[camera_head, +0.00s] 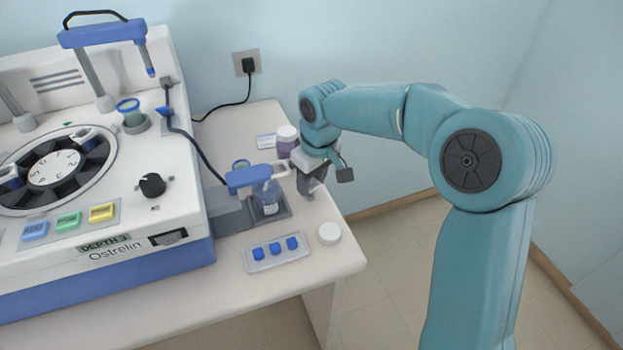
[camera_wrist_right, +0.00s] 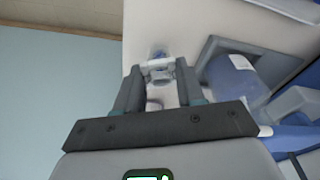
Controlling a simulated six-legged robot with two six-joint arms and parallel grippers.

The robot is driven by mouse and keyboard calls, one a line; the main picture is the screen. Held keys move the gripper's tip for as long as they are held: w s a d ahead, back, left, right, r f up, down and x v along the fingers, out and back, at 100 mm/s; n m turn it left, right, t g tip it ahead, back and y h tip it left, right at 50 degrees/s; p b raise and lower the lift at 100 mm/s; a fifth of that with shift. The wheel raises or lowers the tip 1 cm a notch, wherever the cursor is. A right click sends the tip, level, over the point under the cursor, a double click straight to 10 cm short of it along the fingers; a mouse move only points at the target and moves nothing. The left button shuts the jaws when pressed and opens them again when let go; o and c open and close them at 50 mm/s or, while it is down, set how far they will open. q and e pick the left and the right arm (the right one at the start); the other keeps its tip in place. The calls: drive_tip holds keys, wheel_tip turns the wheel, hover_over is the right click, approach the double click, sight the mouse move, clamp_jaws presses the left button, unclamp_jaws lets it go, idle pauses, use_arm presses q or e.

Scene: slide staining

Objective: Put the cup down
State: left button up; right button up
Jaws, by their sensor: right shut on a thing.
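My right gripper (camera_head: 314,190) is low over the right end of the white table, just right of a clear bottle (camera_head: 270,198) in a grey holder. In the right wrist view its fingers (camera_wrist_right: 160,72) are shut on a small pale, partly clear thing, seemingly the cup (camera_wrist_right: 159,66). The fingers hide much of it, and I cannot tell whether it touches the table. In the head view the gripper hides it. The bottle also shows in the right wrist view (camera_wrist_right: 232,78), right of the fingers. My left gripper is not in view.
The staining machine (camera_head: 110,240) fills the left, with a blue-rimmed cup (camera_head: 131,114) on it. A purple jar (camera_head: 287,141) stands behind my gripper. The table's right edge is close.

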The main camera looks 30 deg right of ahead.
drive_tip(key=shift+s+r, duration=0.1)
drive_tip(key=shift+f, duration=0.2)
drive_tip(key=o, duration=1)
drive_tip(key=shift+o, duration=0.2)
drive_tip(key=shift+r, duration=0.1)
wheel_tip(320, 180, up, 12)
drive_tip(key=s+p, duration=0.1)
drive_tip(key=shift+s+d, duration=0.15)
drive_tip(key=shift+s, duration=0.2)
drive_tip(key=shift+s, duration=0.1)
